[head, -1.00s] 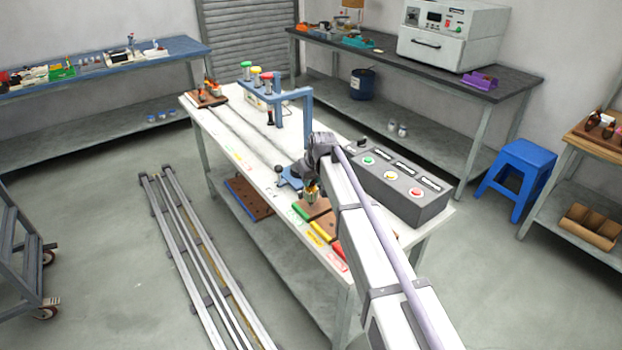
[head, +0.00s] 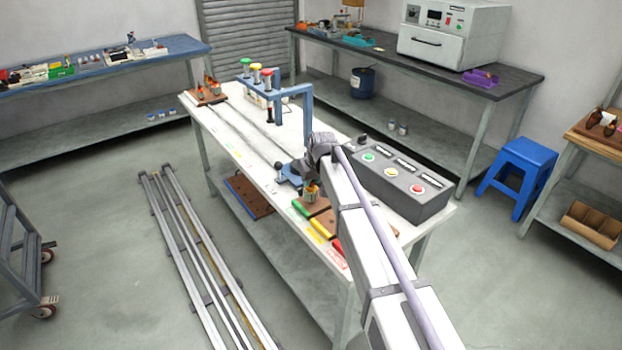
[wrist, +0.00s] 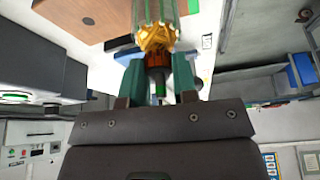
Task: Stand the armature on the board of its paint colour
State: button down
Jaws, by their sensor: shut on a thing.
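My gripper (wrist: 159,85) is shut on the armature (wrist: 157,37), with a teal finger on each side of its shaft. The armature has orange-yellow windings and a pale greenish, ribbed core; a small green patch shows at the shaft between the fingers. In the head view the armature (head: 311,192) hangs beside the near-end boards, partly hidden by my arm. Those boards have a green edge strip (head: 301,208), a yellow strip (head: 318,228) and a red strip (head: 339,248). I cannot tell whether the armature touches a board.
A grey control box (head: 402,190) with coloured buttons stands right of my arm. A blue frame (head: 306,103) with coloured-top posts stands further back on the white table (head: 230,140). A brown board (head: 208,96) with upright parts is at the far end.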

jog(key=shift+f, duration=0.1)
jog(key=c, duration=0.8)
grip_release()
jog(key=p+v, duration=1)
jog(key=v, duration=0.1)
jog(key=p+v, duration=0.9)
jog(key=v, duration=0.1)
jog(key=shift+r+p, duration=0.35)
jog(key=shift+p, duration=0.05)
